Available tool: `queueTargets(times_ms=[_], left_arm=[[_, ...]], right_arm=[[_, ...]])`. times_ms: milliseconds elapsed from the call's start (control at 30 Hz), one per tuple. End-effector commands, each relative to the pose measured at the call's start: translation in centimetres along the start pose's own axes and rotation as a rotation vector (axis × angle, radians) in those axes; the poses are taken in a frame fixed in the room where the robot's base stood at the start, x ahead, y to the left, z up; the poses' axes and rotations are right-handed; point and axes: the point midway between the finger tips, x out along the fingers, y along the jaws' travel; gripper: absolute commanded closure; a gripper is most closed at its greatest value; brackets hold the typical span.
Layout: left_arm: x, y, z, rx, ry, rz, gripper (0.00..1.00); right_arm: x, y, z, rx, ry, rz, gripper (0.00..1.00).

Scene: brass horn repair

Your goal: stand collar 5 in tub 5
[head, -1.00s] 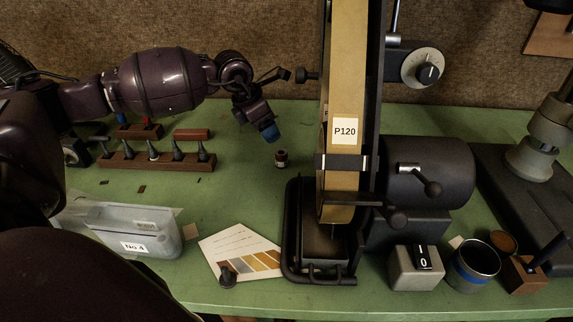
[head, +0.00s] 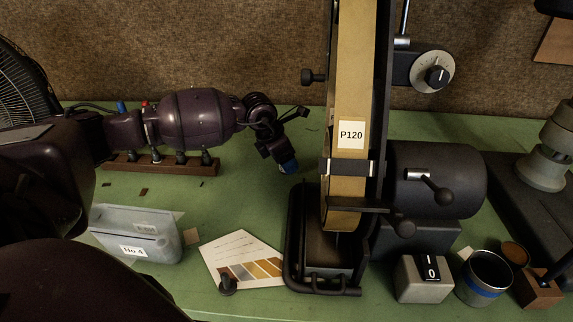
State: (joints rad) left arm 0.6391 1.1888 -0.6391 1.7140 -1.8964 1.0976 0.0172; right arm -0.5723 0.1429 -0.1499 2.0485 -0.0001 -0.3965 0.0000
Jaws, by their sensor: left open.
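A clear plastic tub (head: 128,223) stands at the left front; its white label reads No 4. I see no tub marked 5. I cannot pick out collar 5 with certainty. My left gripper (head: 288,167), with blue at its tips, is open and low over the back of the green bench, left of the grinding belt. The small dark bottle seen there earlier is now hidden behind it. My right gripper is not in view.
The belt grinder (head: 349,180) marked P120 takes the middle. A colour card (head: 243,250) with a dark knob (head: 226,287) lies before it. A wooden rack (head: 190,169) is partly behind my left arm. A switch box (head: 424,283) and blue-banded tin (head: 485,290) stand at right.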

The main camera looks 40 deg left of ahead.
Motion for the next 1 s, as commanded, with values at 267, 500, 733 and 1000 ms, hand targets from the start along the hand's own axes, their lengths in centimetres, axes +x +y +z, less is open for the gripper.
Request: queueTargets(times_ms=[267, 500, 733, 1000], left_arm=[[1.5, 0.0, 0.0, 0.001, 0.001, 0.001, 0.34], [1.5, 0.0, 0.0, 0.001, 0.000, 0.001, 0.59], [1.4, 0.0, 0.0, 0.001, 0.000, 0.001, 0.91], [1.2, 0.1, 0.1, 0.001, -0.001, 0.001, 0.91]], right_arm=[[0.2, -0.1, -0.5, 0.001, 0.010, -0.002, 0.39], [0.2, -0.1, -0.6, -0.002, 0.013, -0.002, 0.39], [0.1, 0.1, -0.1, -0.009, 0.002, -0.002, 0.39], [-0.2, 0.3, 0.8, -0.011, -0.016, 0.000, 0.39]])
